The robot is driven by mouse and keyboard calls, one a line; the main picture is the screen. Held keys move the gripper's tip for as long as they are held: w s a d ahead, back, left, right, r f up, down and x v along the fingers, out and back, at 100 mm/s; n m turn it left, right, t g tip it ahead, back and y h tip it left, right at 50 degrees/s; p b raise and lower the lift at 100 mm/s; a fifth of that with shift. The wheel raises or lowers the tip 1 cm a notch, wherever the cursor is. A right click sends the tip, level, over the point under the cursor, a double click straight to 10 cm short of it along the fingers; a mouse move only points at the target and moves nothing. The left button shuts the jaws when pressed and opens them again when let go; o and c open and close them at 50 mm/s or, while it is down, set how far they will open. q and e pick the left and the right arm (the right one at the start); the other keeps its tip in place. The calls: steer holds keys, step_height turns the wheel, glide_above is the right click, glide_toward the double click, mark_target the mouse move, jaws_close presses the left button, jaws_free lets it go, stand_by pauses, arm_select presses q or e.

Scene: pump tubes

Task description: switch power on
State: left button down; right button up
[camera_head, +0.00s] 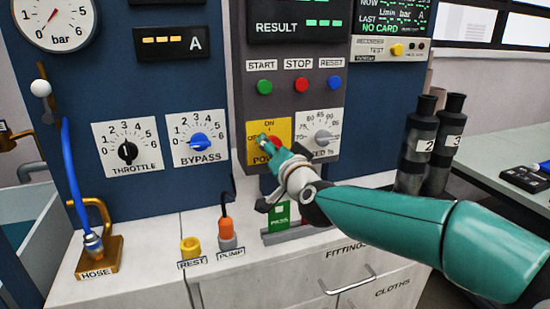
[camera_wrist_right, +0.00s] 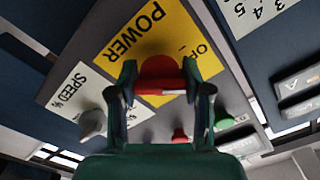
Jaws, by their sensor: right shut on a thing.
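The power switch is a red knob (camera_wrist_right: 160,72) on a yellow plate marked POWER (camera_head: 284,128), low on the grey panel. The plate reads ON at the top and OFF at the left. My right gripper (camera_head: 270,143) reaches the plate from the lower right and covers most of the knob and some lettering. In the right wrist view the two fingers (camera_wrist_right: 159,75) are on either side of the red knob, shut on it. My left gripper is not in view.
A speed dial (camera_head: 323,138) sits just right of the plate, above my right arm. Green, red and blue buttons (camera_head: 301,84) are above. The bypass knob (camera_head: 199,144) is to the left. Dark cylinders (camera_head: 418,145) stand on the right. Orange pump plug (camera_head: 226,229) is below.

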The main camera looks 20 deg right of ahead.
steer(key=m+b, duration=0.3)
steer(key=m, duration=0.2)
steer(key=shift+d+f+m, duration=0.1)
steer(key=shift+f+m, duration=0.05)
steer(key=shift+m, duration=0.15)
steer(key=shift+m+b, duration=0.9)
steer(key=shift+m, duration=1.4)
steer(key=o, duration=1.2)
steer(key=s, duration=1.2)
steer(key=shift+d, duration=0.2)
